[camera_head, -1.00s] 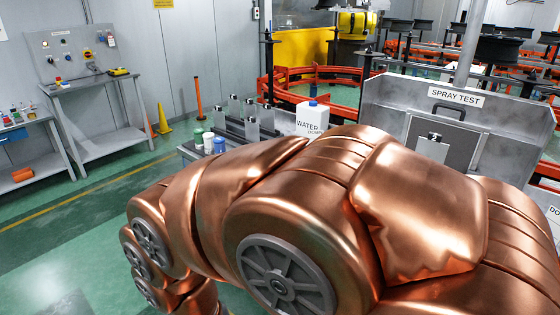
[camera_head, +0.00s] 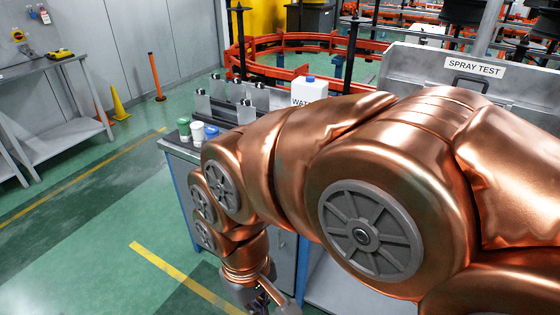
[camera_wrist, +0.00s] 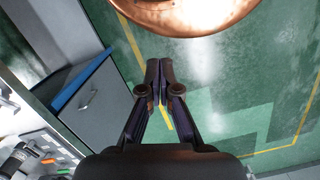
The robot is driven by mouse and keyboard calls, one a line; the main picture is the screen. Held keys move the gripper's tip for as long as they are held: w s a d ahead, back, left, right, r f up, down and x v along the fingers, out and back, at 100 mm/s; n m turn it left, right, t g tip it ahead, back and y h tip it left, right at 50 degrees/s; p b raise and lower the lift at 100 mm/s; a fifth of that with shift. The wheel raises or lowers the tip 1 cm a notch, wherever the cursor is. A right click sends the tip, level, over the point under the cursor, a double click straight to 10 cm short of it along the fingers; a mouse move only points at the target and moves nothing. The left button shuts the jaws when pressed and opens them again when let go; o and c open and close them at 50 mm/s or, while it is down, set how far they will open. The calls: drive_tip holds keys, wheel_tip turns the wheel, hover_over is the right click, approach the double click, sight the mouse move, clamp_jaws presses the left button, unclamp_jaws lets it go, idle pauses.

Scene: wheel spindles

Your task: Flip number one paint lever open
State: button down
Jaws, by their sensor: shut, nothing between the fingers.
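My gripper (camera_wrist: 160,72) is shut and empty in the wrist view, with green floor behind its fingertips. In the head view only part of my gripper (camera_head: 268,300) shows, low at the bottom edge, in front of the bench (camera_head: 178,150). I cannot make out a number one paint lever for certain. On the bench stand several dark units with upright metal plates (camera_head: 203,104), partly behind my arm. In the wrist view a pale panel with orange and green labels (camera_wrist: 48,160) lies at lower left, apart from my gripper; its details are too small to read.
Green, white and blue cups (camera_head: 197,132) stand at the bench's near corner. A white water jug (camera_head: 309,91) stands behind my arm. A grey SPRAY TEST booth (camera_head: 420,65) is at right.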

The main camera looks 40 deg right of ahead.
drive_tip(key=w+d+m+t+b, duration=0.15)
drive_tip(key=w+d, duration=0.25)
drive_tip(key=w, duration=0.4)
drive_tip(key=w+d+f+m+t+y, duration=0.1)
drive_tip(key=w+d+m+t, duration=0.15)
drive_tip(key=w+d, duration=0.4)
drive_tip(key=w+d+m+t+b, duration=0.1)
drive_tip(key=w+d+m, duration=0.15)
drive_tip(key=w, duration=0.65)
drive_tip(key=w+d+f+m+t+h, duration=0.1)
drive_tip(key=w+d+m+h, duration=0.1)
drive_tip(key=d, duration=1.3)
drive_tip(key=w+d+f+m+t+h, duration=0.1)
drive_tip(key=d+m, duration=0.4)
drive_tip(key=d, duration=1)
drive_tip(key=shift+w+f+t+h+b, duration=0.4)
drive_tip(key=shift+w+f+t, duration=0.2)
drive_tip(key=shift+w+t, duration=0.35)
drive_tip(key=shift+w+d+f, duration=0.1)
drive_tip(key=shift+w, duration=0.05)
